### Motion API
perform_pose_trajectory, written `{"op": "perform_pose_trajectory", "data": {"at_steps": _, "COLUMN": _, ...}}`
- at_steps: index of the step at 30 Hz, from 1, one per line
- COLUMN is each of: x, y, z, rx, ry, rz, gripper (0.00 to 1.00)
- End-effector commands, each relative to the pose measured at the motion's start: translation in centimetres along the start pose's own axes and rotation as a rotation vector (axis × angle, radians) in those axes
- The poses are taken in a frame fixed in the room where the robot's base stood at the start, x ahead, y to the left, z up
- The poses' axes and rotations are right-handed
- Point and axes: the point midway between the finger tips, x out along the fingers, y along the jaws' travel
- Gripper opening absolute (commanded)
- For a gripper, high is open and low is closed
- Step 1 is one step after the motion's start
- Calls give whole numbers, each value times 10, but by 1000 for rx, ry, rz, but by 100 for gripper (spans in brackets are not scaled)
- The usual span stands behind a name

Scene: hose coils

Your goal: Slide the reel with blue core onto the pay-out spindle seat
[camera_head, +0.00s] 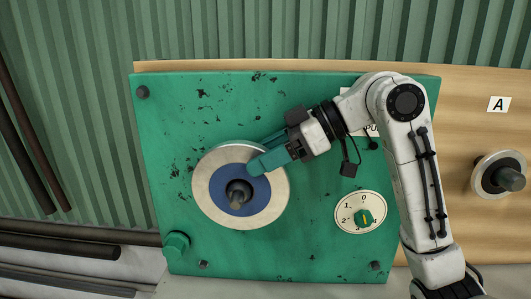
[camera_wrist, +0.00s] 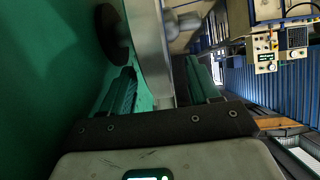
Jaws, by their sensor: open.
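The reel with the blue core (camera_head: 218,183) has a pale grey rim and sits around a dark spindle (camera_head: 238,190) on the green panel (camera_head: 310,230); the spindle tip pokes out through the blue core. My gripper (camera_head: 262,166) is at the reel's upper right rim, its green fingers overlapping the rim and blue face. In the wrist view my gripper (camera_wrist: 162,85) is open, with the grey reel edge (camera_wrist: 147,45) between its fingers. A dark round flange (camera_wrist: 116,35) shows between the reel and the panel. I cannot tell whether the reel touches that flange.
A dial (camera_head: 362,214) with numbers and a green knob (camera_head: 176,244) are on the panel. Another reel-like disc on a spindle (camera_head: 500,174) is on the wooden board at right, below label A (camera_head: 498,104). Dark pipes (camera_head: 28,140) stand at left.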

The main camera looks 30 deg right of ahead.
Motion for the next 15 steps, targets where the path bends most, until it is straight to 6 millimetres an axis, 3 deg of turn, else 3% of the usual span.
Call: {"op": "perform_pose_trajectory", "data": {"at_steps": 15, "x": -4, "y": 0, "z": -2, "rx": -2, "ry": 4, "rz": 2, "gripper": 61}}
